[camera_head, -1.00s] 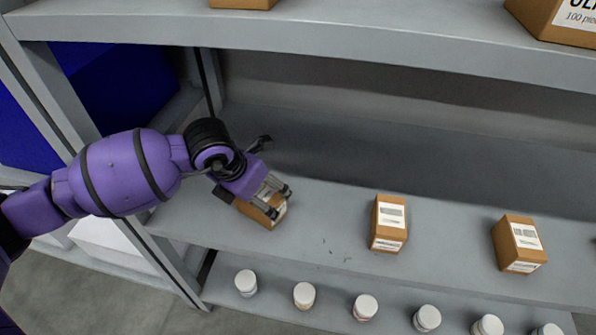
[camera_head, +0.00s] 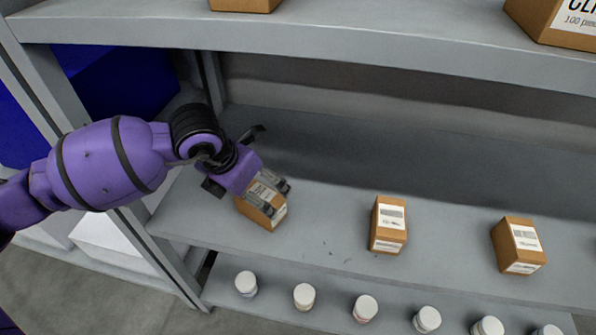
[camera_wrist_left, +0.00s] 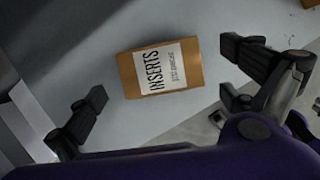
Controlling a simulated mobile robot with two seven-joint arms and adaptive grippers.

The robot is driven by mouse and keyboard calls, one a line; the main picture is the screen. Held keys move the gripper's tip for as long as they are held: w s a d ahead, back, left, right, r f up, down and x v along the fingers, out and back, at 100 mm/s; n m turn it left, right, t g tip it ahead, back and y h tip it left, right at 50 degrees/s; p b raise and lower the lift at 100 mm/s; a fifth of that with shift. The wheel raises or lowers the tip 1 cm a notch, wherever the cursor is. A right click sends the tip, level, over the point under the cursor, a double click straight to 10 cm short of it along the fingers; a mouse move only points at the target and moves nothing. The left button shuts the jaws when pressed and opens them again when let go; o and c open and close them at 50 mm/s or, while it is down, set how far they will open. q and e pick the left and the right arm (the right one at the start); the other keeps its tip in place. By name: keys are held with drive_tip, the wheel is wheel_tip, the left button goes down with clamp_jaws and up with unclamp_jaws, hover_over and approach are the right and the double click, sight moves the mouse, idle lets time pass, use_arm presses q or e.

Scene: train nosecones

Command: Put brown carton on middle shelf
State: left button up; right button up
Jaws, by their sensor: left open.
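Three brown cartons with white labels stand on the middle shelf (camera_head: 335,232). The left carton (camera_head: 268,221) is partly hidden behind my left gripper (camera_head: 277,197). In the left wrist view this carton (camera_wrist_left: 185,85) shows a label reading "INSERTS", lying between and beyond the two spread fingers of my left gripper (camera_wrist_left: 160,100). The gripper is open, just above the carton and not closed on it. The middle carton (camera_head: 388,224) and the right carton (camera_head: 519,244) stand apart to the right. My right gripper is out of view.
An upper shelf (camera_head: 400,50) overhangs the back and carries more cartons, one (camera_head: 560,20) at top right. Several white-capped bottles (camera_head: 365,307) line the lower shelf. A post (camera_head: 172,262) stands at the left end. Shelf space between cartons is clear.

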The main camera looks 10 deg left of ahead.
use_arm(q)
drive_tip(key=v, duration=0.8)
drive_tip(key=s+d+f+g+h, duration=0.3)
drive_tip(key=s+d+f+h, duration=0.25)
drive_tip(key=s+d, duration=0.35)
drive_tip(key=s+d+r+n+t+h, duration=0.25)
drive_tip(key=s+d+n+h, duration=0.25)
drive_tip(key=d+n+h, duration=0.45)
drive_tip(key=a+f+n+t+y, duration=1.15)
drive_tip(key=a+f+n, duration=0.25)
drive_tip(key=n, duration=0.8)
drive_tip(key=s+a+f+n+g+y, duration=0.2)
drive_tip(key=s+f+n+g, duration=0.2)
drive_tip(key=s+f, duration=0.4)
drive_tip(key=s+a+f+n+g+y, duration=0.3)
drive_tip(key=s+f, duration=0.5)
drive_tip(key=s, duration=0.5)
drive_tip(key=shift+s+a+f+n+g, duration=0.4)
drive_tip(key=shift+n+g, duration=0.1)
drive_tip(key=shift+n, duration=0.35)
